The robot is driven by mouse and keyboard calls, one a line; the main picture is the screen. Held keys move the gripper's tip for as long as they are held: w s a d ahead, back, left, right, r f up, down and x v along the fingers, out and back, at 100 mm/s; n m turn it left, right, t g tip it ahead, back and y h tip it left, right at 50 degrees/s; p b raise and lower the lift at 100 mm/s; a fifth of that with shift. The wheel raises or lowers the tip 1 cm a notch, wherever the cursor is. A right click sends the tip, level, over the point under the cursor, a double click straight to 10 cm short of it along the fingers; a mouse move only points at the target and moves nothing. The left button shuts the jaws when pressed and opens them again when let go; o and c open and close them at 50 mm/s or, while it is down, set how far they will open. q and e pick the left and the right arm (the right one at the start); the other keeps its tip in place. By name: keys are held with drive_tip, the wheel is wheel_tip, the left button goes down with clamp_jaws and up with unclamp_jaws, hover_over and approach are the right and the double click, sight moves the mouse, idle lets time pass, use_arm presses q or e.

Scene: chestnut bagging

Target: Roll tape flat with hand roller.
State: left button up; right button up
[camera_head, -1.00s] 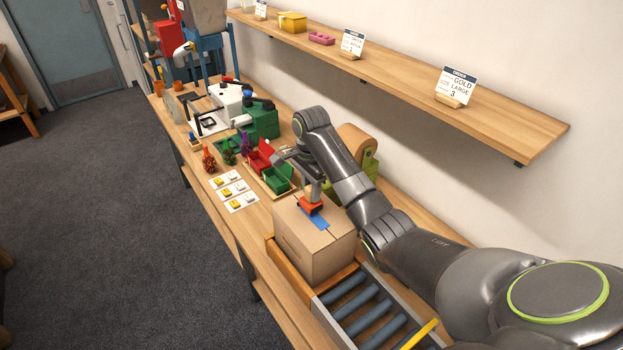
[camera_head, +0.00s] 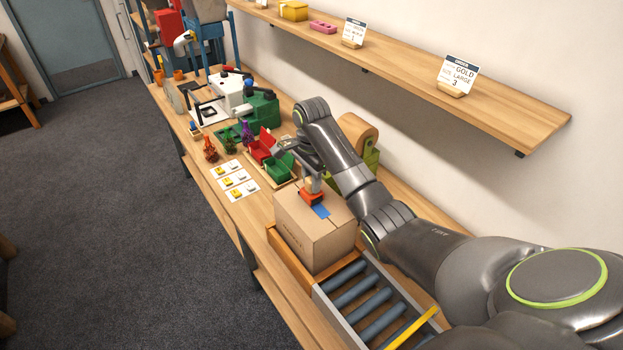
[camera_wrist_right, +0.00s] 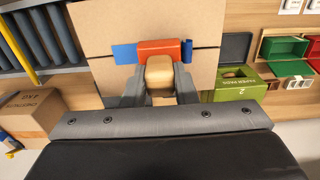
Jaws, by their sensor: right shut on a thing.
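A closed cardboard box (camera_head: 308,240) stands on the bench at the head of a roller conveyor; it also fills the upper middle of the right wrist view (camera_wrist_right: 92,32). A strip of blue tape (camera_head: 321,212) lies across the top seam; both its ends show in the right wrist view (camera_wrist_right: 124,54). My right gripper (camera_head: 309,172) is shut on the hand roller, by its wooden handle (camera_wrist_right: 159,78). The orange roller head (camera_head: 311,197) rests on or just over the tape; contact cannot be told. It covers the strip's middle. My left gripper is out of view.
The conveyor (camera_head: 362,301) with a yellow bar (camera_head: 412,328) lies on the near side. Red and green bins (camera_head: 279,164), white cards (camera_head: 234,180) and a green machine (camera_head: 262,115) stand beyond the box. A wall shelf (camera_head: 400,62) runs above on the right.

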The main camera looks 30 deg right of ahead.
drive_tip(key=shift+f, duration=0.4)
drive_tip(key=shift+s, duration=0.2)
idle(0.4)
drive_tip(key=shift+s+d+r, duration=0.1)
drive_tip(key=shift+s+d, duration=0.05)
drive_tip(key=shift+s, duration=0.95)
drive_tip(key=shift+w, duration=0.9)
drive_tip(key=shift+w+a, duration=0.2)
drive_tip(key=shift+w, duration=0.65)
drive_tip(key=shift+w+a, duration=0.1)
drive_tip(key=shift+w, duration=0.1)
